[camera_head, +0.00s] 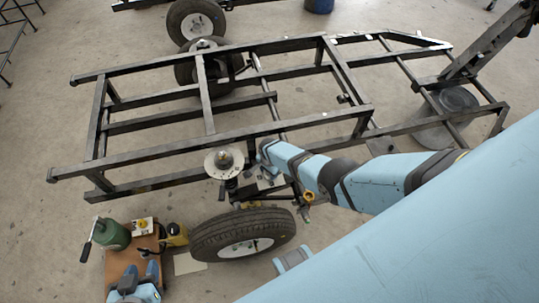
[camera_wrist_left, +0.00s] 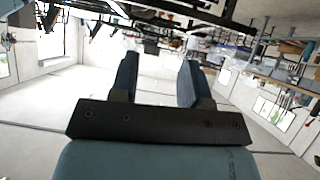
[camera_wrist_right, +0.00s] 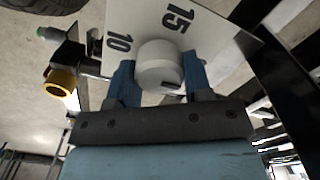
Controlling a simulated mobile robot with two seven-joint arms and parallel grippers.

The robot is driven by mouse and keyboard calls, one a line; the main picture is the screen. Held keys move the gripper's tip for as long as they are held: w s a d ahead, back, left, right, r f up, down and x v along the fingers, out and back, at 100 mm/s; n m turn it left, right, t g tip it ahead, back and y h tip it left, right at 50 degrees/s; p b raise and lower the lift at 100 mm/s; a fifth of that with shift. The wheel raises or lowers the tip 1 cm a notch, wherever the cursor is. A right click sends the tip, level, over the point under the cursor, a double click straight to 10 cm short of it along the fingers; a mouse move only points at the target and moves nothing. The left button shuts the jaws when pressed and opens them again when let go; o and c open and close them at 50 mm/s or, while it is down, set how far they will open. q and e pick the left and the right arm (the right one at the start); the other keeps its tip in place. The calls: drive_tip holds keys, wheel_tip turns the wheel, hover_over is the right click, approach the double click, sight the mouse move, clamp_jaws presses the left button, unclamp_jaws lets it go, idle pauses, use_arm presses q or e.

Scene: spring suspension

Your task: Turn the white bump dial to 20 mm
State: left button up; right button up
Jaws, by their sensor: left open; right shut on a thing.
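The white dial (camera_wrist_right: 160,66) is a short round knob in the right wrist view, with a dark mark on its near edge at the lower right. Behind it is a pale scale plate (camera_wrist_right: 214,18) with the numbers 10 and 15 showing; no 20 can be seen. My right gripper (camera_wrist_right: 158,76) is shut on the dial, one blue finger on each side. In the head view my right arm reaches in to the frame's near side, and the dial cannot be made out. My left gripper (camera_head: 139,275) is open at the lower left; the left wrist view shows its fingers (camera_wrist_left: 158,70) apart and empty.
A dark steel trailer frame (camera_head: 230,133) fills the middle. A wheel (camera_head: 243,234) and a round spring plate (camera_head: 224,162) are near my right gripper. A brown board (camera_head: 118,262) with a green cylinder (camera_head: 112,235) stands by my left gripper. A yellow knob (camera_wrist_right: 59,83) is left of the dial.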

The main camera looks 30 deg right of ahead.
drive_tip(key=o, duration=0.9)
drive_tip(key=shift+r, duration=0.1)
use_arm(q)
drive_tip(key=r+p, duration=0.1)
drive_tip(key=p, duration=0.1)
drive_tip(key=r+p, duration=0.1)
drive_tip(key=p, duration=0.2)
drive_tip(key=a+r+p, duration=0.1)
drive_tip(key=r+p, duration=0.1)
drive_tip(key=p, duration=0.1)
drive_tip(key=shift+s, duration=0.4)
use_arm(e)
wheel_tip(320, 180, up, 14)
drive_tip(key=shift+f, duration=0.15)
use_arm(q)
drive_tip(key=shift+d+r, duration=0.15)
drive_tip(key=shift+d, duration=0.05)
use_arm(e)
drive_tip(key=shift+s, duration=0.1)
